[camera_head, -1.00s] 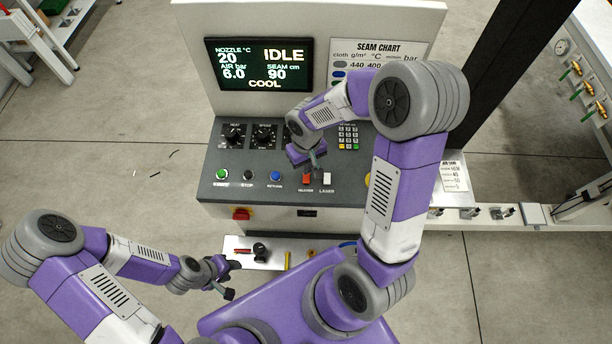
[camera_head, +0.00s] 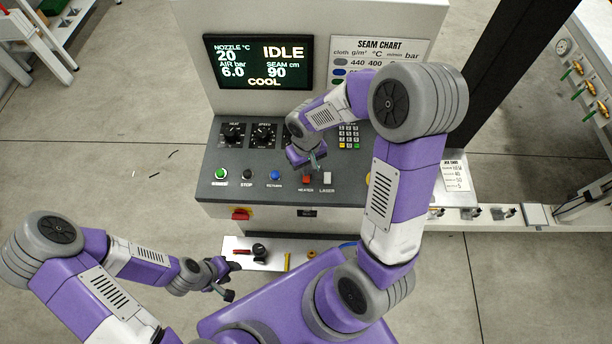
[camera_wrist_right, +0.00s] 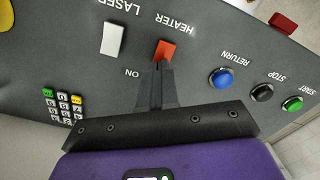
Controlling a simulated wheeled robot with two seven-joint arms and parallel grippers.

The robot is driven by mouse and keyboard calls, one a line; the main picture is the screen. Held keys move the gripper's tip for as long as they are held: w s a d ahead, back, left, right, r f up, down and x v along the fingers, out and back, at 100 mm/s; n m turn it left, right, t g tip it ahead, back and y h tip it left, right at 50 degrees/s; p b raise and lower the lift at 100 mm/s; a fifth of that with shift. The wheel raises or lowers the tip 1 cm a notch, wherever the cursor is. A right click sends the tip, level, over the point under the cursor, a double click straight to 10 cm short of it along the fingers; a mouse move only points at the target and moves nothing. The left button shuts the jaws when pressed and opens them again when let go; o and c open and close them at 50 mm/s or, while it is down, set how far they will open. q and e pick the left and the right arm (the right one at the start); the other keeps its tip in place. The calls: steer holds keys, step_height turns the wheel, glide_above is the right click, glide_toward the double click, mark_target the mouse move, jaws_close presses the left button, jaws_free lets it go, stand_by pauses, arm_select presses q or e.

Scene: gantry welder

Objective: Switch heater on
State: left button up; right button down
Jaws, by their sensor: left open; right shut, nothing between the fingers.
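The red heater rocker switch (camera_head: 307,179) is on the sloped grey console panel, left of the white laser switch (camera_head: 327,178). In the right wrist view the heater switch (camera_wrist_right: 165,50) lies just beyond my fingertips, at its ON-label side. My right gripper (camera_head: 317,164) is shut and empty, with its tips (camera_wrist_right: 161,66) very close to the switch; I cannot tell whether they touch. The rocker's tilt is unclear. The display (camera_head: 259,62) reads IDLE, COOL and nozzle 20. My left gripper (camera_head: 228,281) is open and empty at lower left, away from the console.
Green start (camera_head: 221,174), black stop (camera_head: 247,174) and blue return (camera_head: 274,174) buttons line the panel's left. Heat and speed knobs (camera_head: 264,135) and a keypad (camera_head: 348,136) sit higher up.

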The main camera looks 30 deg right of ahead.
steer(key=shift+f+b, duration=0.3)
steer(key=shift+f, duration=0.05)
steer(key=shift+r+p, duration=2.75)
steer(key=shift+r, duration=0.85)
steer(key=shift+f, duration=0.1)
